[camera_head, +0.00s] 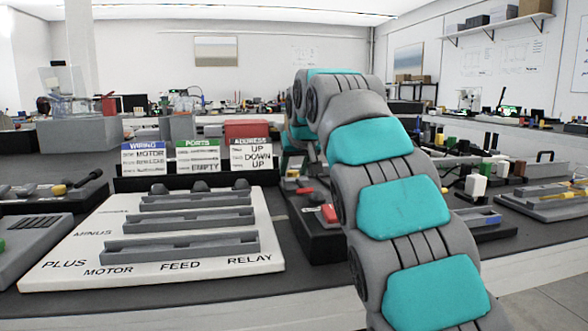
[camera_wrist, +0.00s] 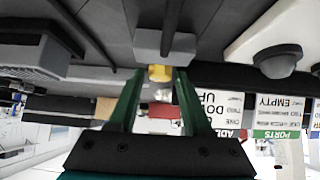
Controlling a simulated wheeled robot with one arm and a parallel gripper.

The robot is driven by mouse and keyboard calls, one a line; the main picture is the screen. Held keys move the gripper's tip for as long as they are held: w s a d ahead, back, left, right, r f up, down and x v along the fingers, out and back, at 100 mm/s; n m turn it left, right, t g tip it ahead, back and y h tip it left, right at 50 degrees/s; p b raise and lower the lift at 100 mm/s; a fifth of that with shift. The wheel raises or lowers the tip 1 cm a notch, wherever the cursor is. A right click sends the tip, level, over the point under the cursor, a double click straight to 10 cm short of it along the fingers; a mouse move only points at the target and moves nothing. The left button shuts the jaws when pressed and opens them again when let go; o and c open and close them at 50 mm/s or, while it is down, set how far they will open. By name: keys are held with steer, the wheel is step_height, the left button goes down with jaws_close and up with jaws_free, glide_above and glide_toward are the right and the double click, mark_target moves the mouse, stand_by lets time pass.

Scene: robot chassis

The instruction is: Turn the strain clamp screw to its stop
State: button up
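In the wrist view my gripper (camera_wrist: 158,74) has two green fingers pointing at a small yellow piece (camera_wrist: 159,73), possibly the clamp screw's head. The piece lies between the fingertips, with a visible gap on each side. It sits against a grey block (camera_wrist: 165,43), which may be the strain clamp, and a dark rod or cable (camera_wrist: 174,14) runs from that block. A small pale metallic part (camera_wrist: 162,95) shows beyond the yellow piece. In the head view my arm hides the gripper and this block. The screw's turn angle cannot be told.
A white board (camera_head: 150,262) with grey rails and labels lies at left. Label cards (camera_head: 198,157) stand behind it, near a red box (camera_head: 246,130). A black box with red parts (camera_head: 318,232) stands close beside my arm. Tools and parts crowd the bench at right.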

jaws_close()
steer(key=shift+r, duration=0.1)
stand_by(0.3)
steer(key=shift+r+m+h+p, duration=0.2)
steer(key=shift+m+h+p, duration=0.15)
steer(key=shift+p, duration=0.55)
steer(key=m+h+p, duration=0.1)
steer(key=m+p, duration=0.1)
steer(key=p, duration=0.1)
steer(key=shift+a+h, duration=0.15)
steer(key=shift+h, duration=0.1)
steer(key=m+h+p, duration=0.2)
steer(key=m+p, duration=0.1)
steer(key=shift+a, duration=0.15)
steer(key=shift+a+f+m+h+p, duration=0.1)
steer(key=shift+f+m+h+p, duration=0.1)
steer(key=shift+m+h+p, duration=0.55)
steer(key=shift+f, duration=0.1)
